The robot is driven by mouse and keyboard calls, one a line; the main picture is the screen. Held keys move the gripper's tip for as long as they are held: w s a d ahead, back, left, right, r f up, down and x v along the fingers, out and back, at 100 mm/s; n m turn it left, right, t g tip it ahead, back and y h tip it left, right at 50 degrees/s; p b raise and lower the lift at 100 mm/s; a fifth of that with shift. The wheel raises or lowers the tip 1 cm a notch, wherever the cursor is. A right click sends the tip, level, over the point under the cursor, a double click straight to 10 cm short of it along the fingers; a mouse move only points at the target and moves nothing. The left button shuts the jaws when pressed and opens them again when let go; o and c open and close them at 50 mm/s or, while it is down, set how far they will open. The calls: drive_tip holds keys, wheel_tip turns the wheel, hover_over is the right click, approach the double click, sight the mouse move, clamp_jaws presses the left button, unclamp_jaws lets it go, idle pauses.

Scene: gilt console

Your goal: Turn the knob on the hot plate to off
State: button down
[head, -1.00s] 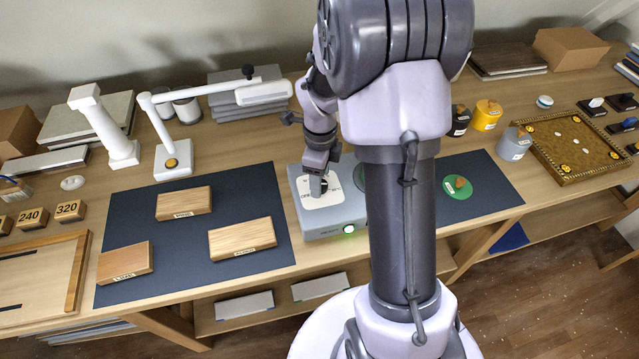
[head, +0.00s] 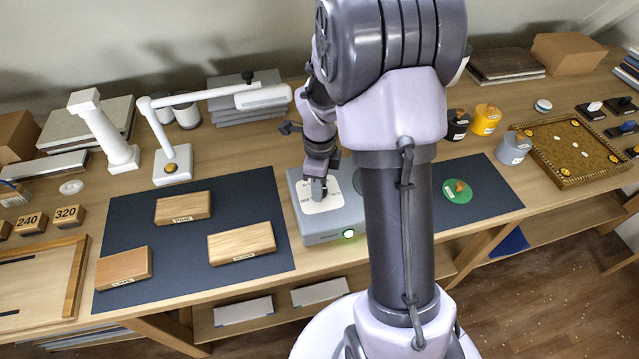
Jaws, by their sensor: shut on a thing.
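The hot plate (head: 309,232) is a grey box on the bench, left of my arm's column, with a white dial plate (head: 325,205) on top. A green light (head: 348,233) glows on its front. My gripper (head: 318,192) points down over the dial plate, its fingers shut on the knob, which they almost fully hide. My arm covers the right part of the hot plate.
A dark mat with wooden blocks (head: 242,242) lies left of the hot plate. A white lamp (head: 174,165) stands behind it, its arm reaching toward my gripper. A green disc (head: 456,190) lies on the mat to the right. Several pots (head: 486,119) stand farther back.

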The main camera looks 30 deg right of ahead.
drive_tip(key=n, duration=0.4)
drive_tip(key=shift+n, duration=0.4)
drive_tip(key=n+p, duration=0.1)
drive_tip(key=n, duration=0.4)
drive_tip(key=shift+r, duration=0.1)
drive_tip(key=n+p, duration=0.1)
drive_tip(key=n, duration=0.4)
drive_tip(key=shift+n, duration=0.4)
drive_tip(key=n+p, duration=0.1)
drive_tip(key=n, duration=0.4)
drive_tip(key=shift+p, duration=0.35)
drive_tip(key=n+p, duration=0.1)
drive_tip(key=n, duration=0.5)
drive_tip(key=shift+p, duration=0.3)
drive_tip(key=n+p, duration=0.1)
drive_tip(key=n, duration=0.3)
drive_tip(key=n+p, duration=0.2)
drive_tip(key=n, duration=0.3)
drive_tip(key=shift+n, duration=0.4)
drive_tip(key=shift+n+p, duration=0.75)
drive_tip(key=shift+n, duration=1.75)
